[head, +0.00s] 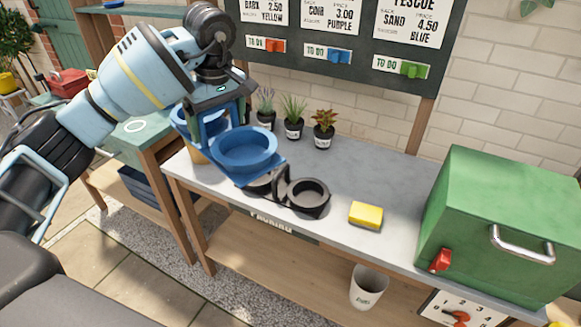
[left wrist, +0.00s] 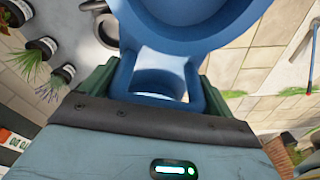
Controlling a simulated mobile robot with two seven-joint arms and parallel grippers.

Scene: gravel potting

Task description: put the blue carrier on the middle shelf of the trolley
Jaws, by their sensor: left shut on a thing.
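The blue carrier (head: 248,152) has round cup-like holders and hangs from my left gripper (head: 216,104) above the left part of the grey workbench. In the left wrist view the carrier (left wrist: 190,22) fills the top middle, and its handle lies between the green fingers of the gripper (left wrist: 158,88). The gripper is shut on that handle. The arm and gripper partly cover the carrier's rear holder in the head view. I cannot make out a trolley with a middle shelf for certain. My right gripper does not show.
The grey workbench (head: 372,172) bears a black double holder (head: 308,194), a yellow sponge (head: 366,215), several potted plants (head: 293,128) and a large green box (head: 500,225). A white cup (head: 367,287) stands on its lower shelf. A green-topped table (head: 140,126) stands left.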

